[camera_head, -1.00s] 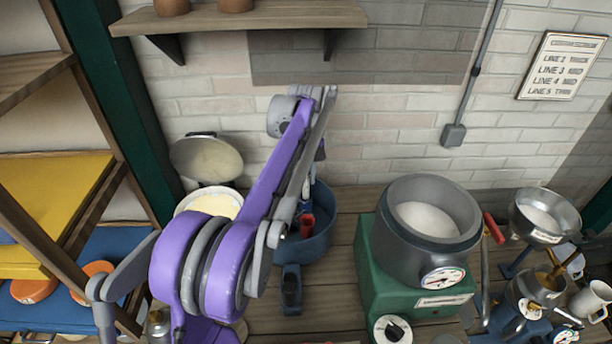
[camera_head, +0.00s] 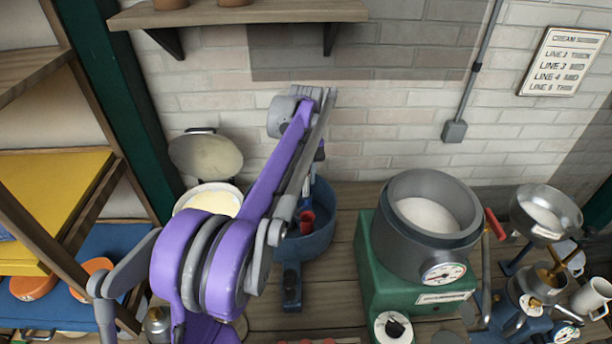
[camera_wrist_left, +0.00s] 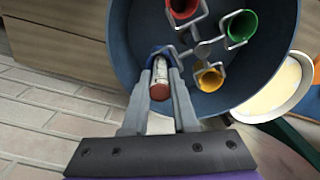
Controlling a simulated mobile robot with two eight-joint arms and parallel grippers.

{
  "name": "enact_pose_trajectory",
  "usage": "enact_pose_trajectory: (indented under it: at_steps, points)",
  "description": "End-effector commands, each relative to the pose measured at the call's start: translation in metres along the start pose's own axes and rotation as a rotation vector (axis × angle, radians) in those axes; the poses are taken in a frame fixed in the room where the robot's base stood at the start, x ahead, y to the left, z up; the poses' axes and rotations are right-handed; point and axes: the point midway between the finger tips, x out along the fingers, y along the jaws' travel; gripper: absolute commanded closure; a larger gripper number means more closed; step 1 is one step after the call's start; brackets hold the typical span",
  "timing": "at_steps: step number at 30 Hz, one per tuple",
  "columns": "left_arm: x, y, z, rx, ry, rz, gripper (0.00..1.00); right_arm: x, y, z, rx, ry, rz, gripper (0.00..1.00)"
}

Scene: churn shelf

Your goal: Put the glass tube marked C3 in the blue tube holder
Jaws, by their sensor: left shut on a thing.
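My left gripper (camera_wrist_left: 160,100) is shut on a glass tube (camera_wrist_left: 159,78) with a dark red end. Its printed label is too small to read. The tube's far end is at the blue tube holder (camera_wrist_left: 163,50), pointing into its mouth; how deep it sits cannot be told. The holder is inside a round blue tub (camera_wrist_left: 284,75), beside red, green and yellow holders. In the head view the blue tub (camera_head: 318,240) stands on the wooden bench, and my purple left arm hides most of the gripper. My right gripper is not in view.
The red holder (camera_wrist_left: 183,8), green holder (camera_wrist_left: 240,25) and yellow holder (camera_wrist_left: 209,79) are close around the tube. A green machine with a grey pot (camera_head: 425,225) stands right of the tub. A cream-filled pan (camera_head: 215,198) is to the left. A wall shelf (camera_head: 240,14) is above.

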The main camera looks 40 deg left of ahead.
Motion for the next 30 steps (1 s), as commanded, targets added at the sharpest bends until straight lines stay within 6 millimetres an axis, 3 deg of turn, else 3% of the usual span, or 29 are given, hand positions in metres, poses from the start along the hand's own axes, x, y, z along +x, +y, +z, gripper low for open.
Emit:
enact_pose_trajectory:
  at_steps: [30]
  points:
    - [0.015, 0.000, 0.000, 0.000, 0.000, 0.000, 1.00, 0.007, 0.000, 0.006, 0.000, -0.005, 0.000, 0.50]
